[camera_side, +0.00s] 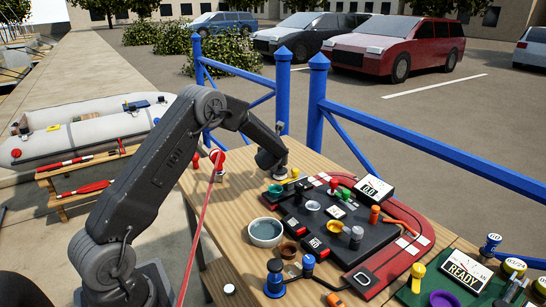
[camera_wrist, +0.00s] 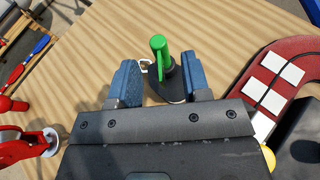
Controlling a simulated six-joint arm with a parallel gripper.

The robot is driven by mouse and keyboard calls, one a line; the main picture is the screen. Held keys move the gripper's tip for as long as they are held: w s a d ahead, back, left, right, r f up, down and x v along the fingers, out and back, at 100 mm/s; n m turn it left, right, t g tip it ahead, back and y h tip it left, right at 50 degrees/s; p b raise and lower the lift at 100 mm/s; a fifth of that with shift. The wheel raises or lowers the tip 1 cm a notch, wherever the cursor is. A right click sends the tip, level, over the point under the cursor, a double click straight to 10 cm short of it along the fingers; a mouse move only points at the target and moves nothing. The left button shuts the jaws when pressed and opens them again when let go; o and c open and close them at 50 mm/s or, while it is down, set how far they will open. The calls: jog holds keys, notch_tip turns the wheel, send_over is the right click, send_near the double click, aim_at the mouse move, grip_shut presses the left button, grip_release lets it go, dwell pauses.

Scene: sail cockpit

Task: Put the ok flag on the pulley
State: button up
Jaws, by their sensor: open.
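A green upright piece (camera_wrist: 159,55) on a dark round base (camera_wrist: 165,84) stands between the two blue fingers of my gripper (camera_wrist: 160,82) in the wrist view; it may be the ok flag, but no lettering shows. A small white loop sits beside it. The fingers are apart, one on each side of it. In the side view my gripper (camera_side: 272,160) is low over the far left of the wooden table, and the piece between the fingers is hidden there. I cannot tell for sure which thing is the pulley.
A black panel (camera_side: 300,215) with several small coloured parts lies on a red mat (camera_side: 408,228), right of my gripper. A grey-blue bowl (camera_side: 265,232) stands in front of the panel. A red fitting with a white disc (camera_wrist: 50,136) is left of my gripper. Blue railings (camera_side: 314,100) stand behind the table.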

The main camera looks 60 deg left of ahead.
jog(key=s+d+r+n+g, duration=0.2)
jog(key=s+d+r+n, duration=0.5)
jog(key=s, duration=0.2)
jog(key=s+d+r+n+g, duration=0.2)
jog(key=s+d+r+n, duration=0.45)
jog(key=s, duration=0.25)
jog(key=s+d+r+n+h, duration=0.3)
jog(key=s+d+n+h, duration=0.6)
jog(key=s+d+n, duration=0.4)
jog(key=s+d, duration=0.4)
jog(key=d, duration=0.3)
jog(key=shift+s+d+h, duration=0.25)
jog(key=shift+s+h, duration=0.05)
jog(key=shift+s, duration=0.05)
